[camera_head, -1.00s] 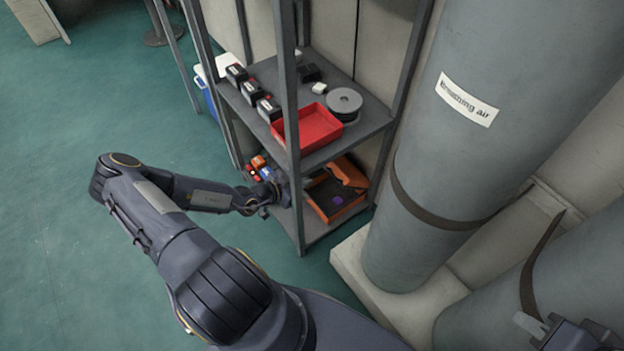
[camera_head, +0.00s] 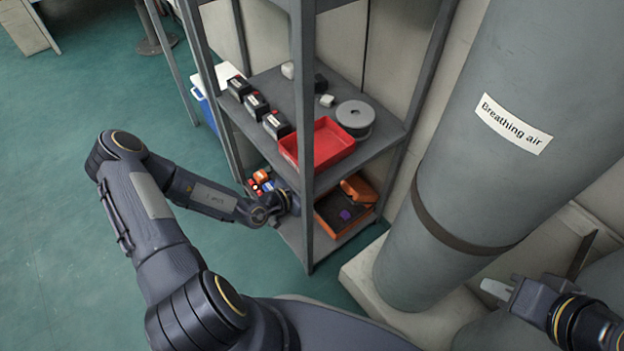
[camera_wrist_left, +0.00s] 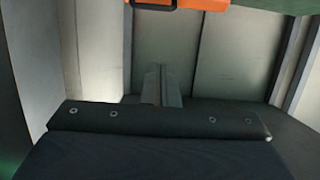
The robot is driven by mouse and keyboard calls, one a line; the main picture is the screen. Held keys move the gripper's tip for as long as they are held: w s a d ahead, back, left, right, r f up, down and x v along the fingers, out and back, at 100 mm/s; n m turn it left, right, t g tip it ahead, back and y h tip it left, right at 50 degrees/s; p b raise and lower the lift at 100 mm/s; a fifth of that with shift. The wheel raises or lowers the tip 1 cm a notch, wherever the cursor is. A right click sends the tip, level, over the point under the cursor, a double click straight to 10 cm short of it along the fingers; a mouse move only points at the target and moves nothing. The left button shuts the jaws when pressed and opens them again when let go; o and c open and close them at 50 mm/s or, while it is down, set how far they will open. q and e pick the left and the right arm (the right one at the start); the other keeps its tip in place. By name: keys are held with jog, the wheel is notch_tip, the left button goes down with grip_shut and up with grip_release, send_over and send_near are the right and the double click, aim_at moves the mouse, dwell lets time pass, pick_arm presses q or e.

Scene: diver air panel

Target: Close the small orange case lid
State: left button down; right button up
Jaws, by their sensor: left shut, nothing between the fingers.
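The small orange case (camera_head: 328,225) stands on the lower shelf in the head view. Its lid (camera_head: 360,189) is up at the back right, and a purple item lies inside. My left arm reaches in from the left, and its wrist is at the shelf, left of the case. The left fingers are hidden behind the shelf post there. In the left wrist view the left gripper (camera_wrist_left: 160,88) is shut and empty, and an orange part with a dark latch or handle (camera_wrist_left: 180,3) shows at the top edge. My right gripper (camera_head: 500,290) is at the lower right, away from the case; its finger gap is unclear.
A shelf post (camera_head: 303,150) stands in front of the case. The upper shelf (camera_head: 385,140) above it holds a red tray (camera_head: 320,147), a grey reel (camera_head: 355,115) and several dark boxes. Small coloured items (camera_head: 262,182) lie left on the lower shelf. A large cylinder (camera_head: 460,170) stands at right.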

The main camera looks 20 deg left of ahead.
pick_arm(q)
jog(key=b, duration=0.5)
send_over(349, 183)
jog(key=s+a, duration=0.2)
notch_tip(349, 183, down, 3)
jog(key=shift+s+f, duration=0.1)
jog(key=shift+s, duration=0.05)
jog(key=s+a+f+b, duration=0.1)
jog(key=s+f, duration=0.1)
jog(key=shift+s+a+f+b, duration=0.15)
jog(key=shift+a+f+b, duration=0.2)
jog(key=shift+s+f, duration=0.1)
